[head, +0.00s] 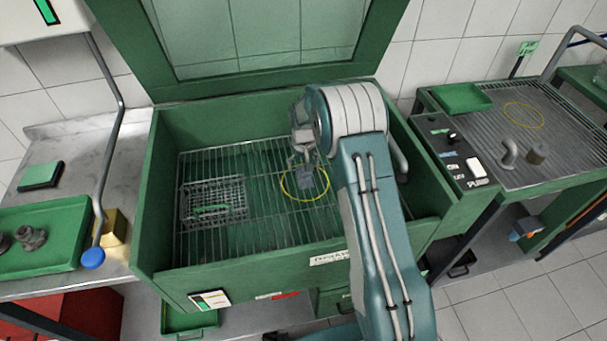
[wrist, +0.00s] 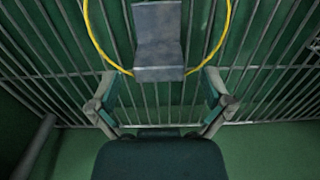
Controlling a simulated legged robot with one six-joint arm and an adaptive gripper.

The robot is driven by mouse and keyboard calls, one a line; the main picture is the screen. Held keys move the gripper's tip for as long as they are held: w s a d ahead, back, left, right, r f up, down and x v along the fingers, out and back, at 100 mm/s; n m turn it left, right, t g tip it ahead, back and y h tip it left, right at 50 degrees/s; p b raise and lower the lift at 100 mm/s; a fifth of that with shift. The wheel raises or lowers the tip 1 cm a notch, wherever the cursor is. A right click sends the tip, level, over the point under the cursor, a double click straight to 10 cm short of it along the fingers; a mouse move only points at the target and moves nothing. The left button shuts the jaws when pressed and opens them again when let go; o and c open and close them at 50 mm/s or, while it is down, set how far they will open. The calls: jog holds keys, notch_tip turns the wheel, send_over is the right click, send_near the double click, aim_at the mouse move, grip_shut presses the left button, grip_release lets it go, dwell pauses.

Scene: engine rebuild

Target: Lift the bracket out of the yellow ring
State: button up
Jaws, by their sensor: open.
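The grey metal bracket (wrist: 158,42) stands on the wire rack inside the yellow ring (wrist: 91,32) in the wrist view. In the head view the bracket (head: 304,172) shows just below my gripper, within the yellow ring (head: 284,190) in the green washing tank. My gripper (wrist: 160,82) is open, its two fingers apart to the left and right of the bracket's near end. I cannot tell how far above the bracket the fingertips are. In the head view my gripper (head: 303,160) is partly hidden by my arm.
A wire basket (head: 213,203) sits on the rack (head: 250,235) to the left. The green tank walls (head: 150,190) surround the rack, with a raised lid (head: 250,75) behind. A second grated table (head: 555,165) at the right has another yellow ring (head: 524,115) and a green tray (head: 462,98).

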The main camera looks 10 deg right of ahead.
aim_at(305, 177)
notch_tip(305, 177, down, 3)
jog(key=shift+r, duration=0.1)
jog(key=c, duration=1.3)
jog(key=shift+r, duration=0.1)
